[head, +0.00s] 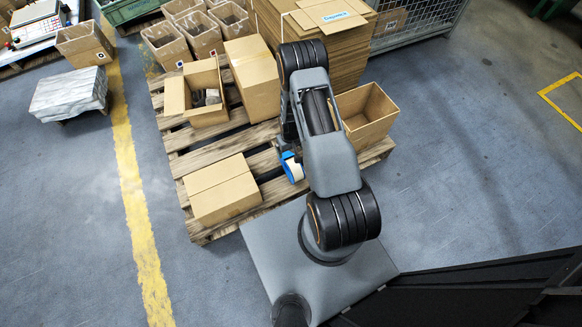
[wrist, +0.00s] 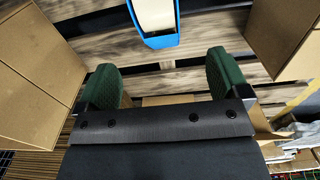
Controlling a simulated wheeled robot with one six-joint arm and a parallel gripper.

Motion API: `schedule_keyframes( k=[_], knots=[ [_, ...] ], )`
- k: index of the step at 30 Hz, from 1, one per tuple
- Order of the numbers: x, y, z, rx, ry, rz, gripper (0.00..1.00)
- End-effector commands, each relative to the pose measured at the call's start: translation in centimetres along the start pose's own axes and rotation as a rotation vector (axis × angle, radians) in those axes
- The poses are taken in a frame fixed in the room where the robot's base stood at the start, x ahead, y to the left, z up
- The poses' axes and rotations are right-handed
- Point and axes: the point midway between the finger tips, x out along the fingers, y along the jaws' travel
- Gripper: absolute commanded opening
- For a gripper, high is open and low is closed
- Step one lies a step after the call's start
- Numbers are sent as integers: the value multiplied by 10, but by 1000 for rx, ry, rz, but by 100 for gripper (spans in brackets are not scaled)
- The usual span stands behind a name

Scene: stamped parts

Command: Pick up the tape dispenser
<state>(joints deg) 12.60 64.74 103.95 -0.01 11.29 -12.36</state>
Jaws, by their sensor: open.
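The tape dispenser (head: 292,167) is blue with a roll of pale tape. It lies on the wooden pallet, just left of my arm in the head view. In the wrist view the tape dispenser (wrist: 158,38) shows at the top middle, cut off by the frame edge, beyond my fingertips. My gripper (wrist: 163,72) is open, with its two green-padded fingers wide apart and nothing between them. The dispenser sits ahead of the gap between the fingers, apart from both. In the head view my arm hides most of the gripper.
The pallet (head: 178,141) has bare slats around the dispenser. A closed carton (head: 221,189) lies at front left, an open carton (head: 207,112) behind it, and another open carton (head: 366,115) right of my arm. Stacked flat cardboard (head: 330,50) rises behind. A yellow line (head: 128,170) marks the floor left.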

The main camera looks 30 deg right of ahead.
Motion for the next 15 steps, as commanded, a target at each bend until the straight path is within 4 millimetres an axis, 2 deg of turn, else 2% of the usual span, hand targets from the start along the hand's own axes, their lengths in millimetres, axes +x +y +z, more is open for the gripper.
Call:
schedule_keyframes(
  k=[1,6,9,15],
  knots=[
    [14,0,1,0,-2,0,94],
    [40,0,0,0,-1,0,94],
    [51,0,0,0,-1,0,94],
    [59,0,0,0,-1,0,94]
  ],
)
